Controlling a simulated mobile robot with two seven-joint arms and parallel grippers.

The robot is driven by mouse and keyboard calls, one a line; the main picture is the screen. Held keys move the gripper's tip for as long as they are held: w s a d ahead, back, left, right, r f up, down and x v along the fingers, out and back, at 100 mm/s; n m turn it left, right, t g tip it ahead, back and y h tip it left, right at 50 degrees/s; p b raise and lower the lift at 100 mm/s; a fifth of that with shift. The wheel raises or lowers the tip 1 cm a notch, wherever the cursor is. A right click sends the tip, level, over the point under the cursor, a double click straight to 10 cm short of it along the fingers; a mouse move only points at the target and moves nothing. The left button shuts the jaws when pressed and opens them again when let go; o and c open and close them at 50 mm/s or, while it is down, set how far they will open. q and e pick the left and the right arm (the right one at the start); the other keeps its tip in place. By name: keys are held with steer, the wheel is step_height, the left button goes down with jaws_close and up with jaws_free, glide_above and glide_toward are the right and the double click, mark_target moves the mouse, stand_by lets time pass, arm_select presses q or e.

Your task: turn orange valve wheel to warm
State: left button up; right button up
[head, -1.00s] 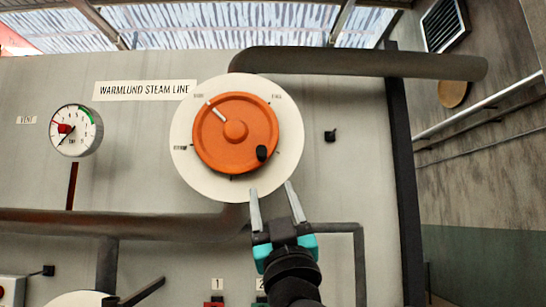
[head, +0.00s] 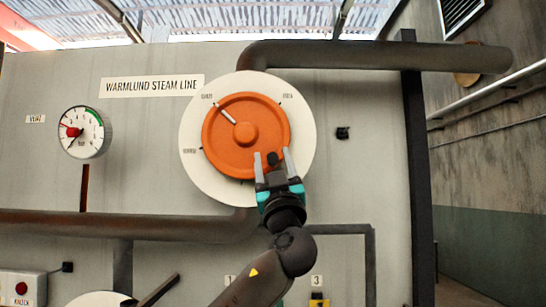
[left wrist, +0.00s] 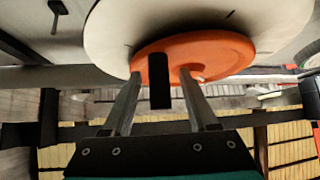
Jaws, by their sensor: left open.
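The orange valve wheel (head: 228,117) sits on a round white dial plate (head: 196,172) on the grey panel. A white pointer line on the wheel points to the upper left, near a small label too blurred to read surely. A black knob (head: 272,157) stands out at the wheel's lower right. My left gripper (head: 274,160) is open at the wheel's lower right edge, its fingers on both sides of the knob. In the left wrist view the black knob (left wrist: 159,80) stands between the open fingers, with the orange wheel (left wrist: 215,52) behind. Contact cannot be told. My right gripper is not in view.
A gauge (head: 82,132) with a red hub is at left, below the "WARMLUND STEAM LINE" sign (head: 152,85). A dark pipe (head: 370,55) runs above the wheel, and another pipe (head: 120,225) runs below. A small black peg (head: 342,133) is right of the plate.

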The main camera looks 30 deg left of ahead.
arm_select(q)
jaws_close()
stand_by(0.4)
stand_by(1.0)
